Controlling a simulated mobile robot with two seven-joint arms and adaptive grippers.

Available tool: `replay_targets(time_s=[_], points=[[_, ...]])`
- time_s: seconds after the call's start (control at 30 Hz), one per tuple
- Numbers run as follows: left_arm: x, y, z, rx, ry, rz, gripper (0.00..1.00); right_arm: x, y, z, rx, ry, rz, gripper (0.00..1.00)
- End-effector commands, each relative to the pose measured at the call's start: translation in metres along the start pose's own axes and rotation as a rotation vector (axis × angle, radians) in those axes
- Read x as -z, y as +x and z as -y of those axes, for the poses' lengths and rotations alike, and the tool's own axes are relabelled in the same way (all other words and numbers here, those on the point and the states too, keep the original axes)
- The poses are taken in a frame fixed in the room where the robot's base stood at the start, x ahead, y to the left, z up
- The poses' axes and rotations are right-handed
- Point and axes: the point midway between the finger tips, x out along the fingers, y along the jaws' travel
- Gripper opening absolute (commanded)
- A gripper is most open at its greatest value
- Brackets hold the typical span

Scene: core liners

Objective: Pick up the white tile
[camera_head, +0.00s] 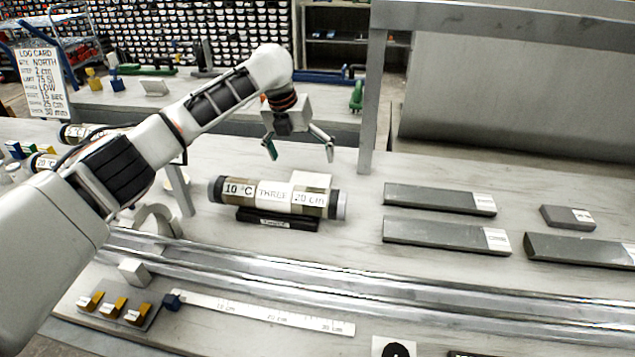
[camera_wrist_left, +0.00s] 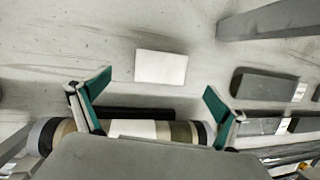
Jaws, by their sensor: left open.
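The white tile (camera_head: 312,180) lies on the bench just behind the labelled core tube (camera_head: 258,192) in the head view, its front edge partly hidden by the tube. In the left wrist view the whole tile (camera_wrist_left: 161,67) shows as a white rectangle lying flat on the table. My left gripper (camera_head: 300,150) is open and empty, above and behind the tile in the head view. In the left wrist view its two green-padded fingers (camera_wrist_left: 158,84) are spread wider than the tile, which shows between and slightly beyond the tips. My right gripper is not in view.
The tube rests on a black cradle (camera_head: 277,220). Grey slabs (camera_head: 430,198) lie to the right, and a grey post (camera_head: 373,90) stands behind. Metal rails (camera_head: 330,277) cross the front, with a ruler strip (camera_head: 262,312) before them.

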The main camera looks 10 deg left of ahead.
Motion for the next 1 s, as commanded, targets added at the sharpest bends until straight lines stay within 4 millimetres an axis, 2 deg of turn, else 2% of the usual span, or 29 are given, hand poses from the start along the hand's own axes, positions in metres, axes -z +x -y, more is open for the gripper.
replay_targets(time_s=[0.03, 0.27, 0.53, 0.87, 1.0], points=[[0.002, 0.010, -0.001, -0.001, 0.000, -0.007, 0.98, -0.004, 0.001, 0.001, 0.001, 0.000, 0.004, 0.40], [0.004, 0.033, 0.001, 0.000, 0.000, -0.005, 0.98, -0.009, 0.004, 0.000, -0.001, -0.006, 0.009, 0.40], [0.009, 0.071, 0.004, 0.000, -0.001, -0.007, 0.98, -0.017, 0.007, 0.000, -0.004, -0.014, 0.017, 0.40], [0.007, 0.074, 0.005, 0.001, 0.000, -0.001, 0.98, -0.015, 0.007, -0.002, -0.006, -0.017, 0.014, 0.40], [0.007, 0.074, 0.004, 0.001, 0.000, -0.001, 0.64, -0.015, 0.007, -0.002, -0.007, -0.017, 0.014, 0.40]])
